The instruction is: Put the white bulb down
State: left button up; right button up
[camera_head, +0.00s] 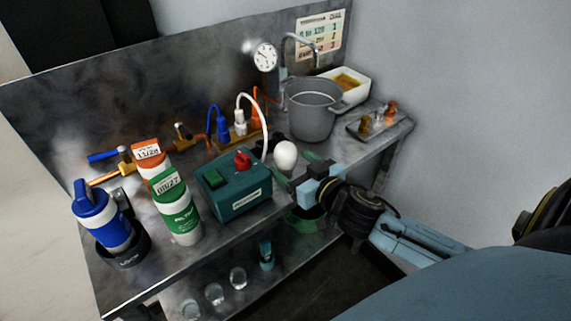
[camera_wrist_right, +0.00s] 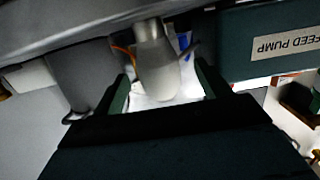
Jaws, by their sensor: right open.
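The white bulb (camera_head: 285,155) shows near the front edge of the bench, just right of the teal feed pump box, with its round end up. Its lower end is hidden, so I cannot tell what it rests on. My right gripper (camera_head: 297,168) reaches in from the right, beside the bulb. In the right wrist view the bulb (camera_wrist_right: 157,70) stands between the two dark green fingers of my right gripper (camera_wrist_right: 162,74). The fingers are apart, with gaps showing on both sides of the bulb. My left gripper is not in view.
The feed pump box (camera_head: 232,186) is close left of the bulb. A grey pot (camera_head: 312,108) stands behind, and a small tray (camera_head: 361,127) lies at the right. Green and orange canisters and a blue bottle (camera_head: 98,214) crowd the left. Glasses stand on the lower shelf (camera_head: 254,292).

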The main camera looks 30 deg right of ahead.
jog(key=shift+w+a+f, duration=0.1)
jog(key=shift+w+f, duration=0.05)
jog(key=shift+w, duration=1.2)
jog(key=shift+w+f, duration=0.15)
jog(key=shift+w, duration=1.15)
jog(key=c, duration=1.2)
